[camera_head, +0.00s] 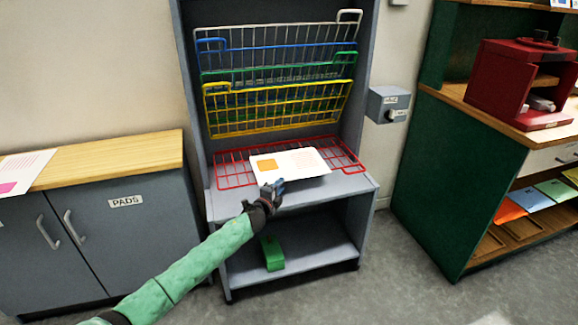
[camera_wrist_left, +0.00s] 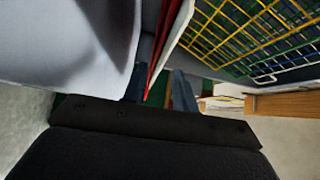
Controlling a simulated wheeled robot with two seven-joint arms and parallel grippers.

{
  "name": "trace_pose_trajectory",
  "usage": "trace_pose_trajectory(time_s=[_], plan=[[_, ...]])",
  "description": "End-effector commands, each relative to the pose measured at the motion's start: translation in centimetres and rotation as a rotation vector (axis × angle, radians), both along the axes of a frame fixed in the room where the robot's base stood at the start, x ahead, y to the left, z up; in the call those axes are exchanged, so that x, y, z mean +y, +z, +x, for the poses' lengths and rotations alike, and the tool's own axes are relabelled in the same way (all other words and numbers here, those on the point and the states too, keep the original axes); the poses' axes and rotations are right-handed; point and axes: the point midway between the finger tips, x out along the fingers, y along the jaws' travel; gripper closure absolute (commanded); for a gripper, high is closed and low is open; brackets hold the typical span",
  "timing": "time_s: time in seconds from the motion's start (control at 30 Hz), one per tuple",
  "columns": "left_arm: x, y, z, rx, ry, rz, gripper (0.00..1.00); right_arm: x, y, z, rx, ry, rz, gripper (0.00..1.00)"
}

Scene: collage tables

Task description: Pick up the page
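The page (camera_head: 305,162) is white with an orange square and faint printed lines. It lies on the lowered red wire rack (camera_head: 235,170), above the grey shelf. My left gripper (camera_head: 278,187) is at the page's front edge. In the left wrist view its two fingers (camera_wrist_left: 160,90) stand apart. The red rack's edge (camera_wrist_left: 153,70) and a white strip, seemingly the page (camera_wrist_left: 174,38), show in line with the gap. I cannot tell whether the fingers touch the page. My right gripper is not in view.
Yellow (camera_head: 275,108), green, blue and white wire racks are tilted up above the page. A green block (camera_head: 273,253) sits on the lower shelf. A PADS cabinet (camera_head: 125,225) with another sheet (camera_head: 22,170) stands left. A green bench (camera_head: 440,170) with a red press (camera_head: 505,85) stands right.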

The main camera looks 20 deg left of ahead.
Motion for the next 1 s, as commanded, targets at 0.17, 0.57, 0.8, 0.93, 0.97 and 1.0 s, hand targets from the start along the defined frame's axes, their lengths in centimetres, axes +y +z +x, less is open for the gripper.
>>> trace_pose_trajectory(time_s=[0.17,0.57,0.8,0.93,0.97,1.0], plan=[[-0.1,0.1,1.6,0.0,0.002,0.0,0.72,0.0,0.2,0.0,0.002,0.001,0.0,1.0],[-0.1,0.0,1.8,0.0,0.001,0.0,0.93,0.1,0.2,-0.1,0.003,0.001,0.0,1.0],[-0.1,0.0,1.8,0.0,0.002,0.0,1.0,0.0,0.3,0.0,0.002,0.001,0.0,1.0],[-0.1,0.0,1.8,0.0,0.001,0.0,1.0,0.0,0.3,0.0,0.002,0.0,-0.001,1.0],[-0.1,0.1,1.8,0.0,0.001,0.0,1.0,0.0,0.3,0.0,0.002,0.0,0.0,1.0],[-0.1,0.3,1.8,0.0,0.001,0.0,1.0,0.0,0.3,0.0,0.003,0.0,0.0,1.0]])
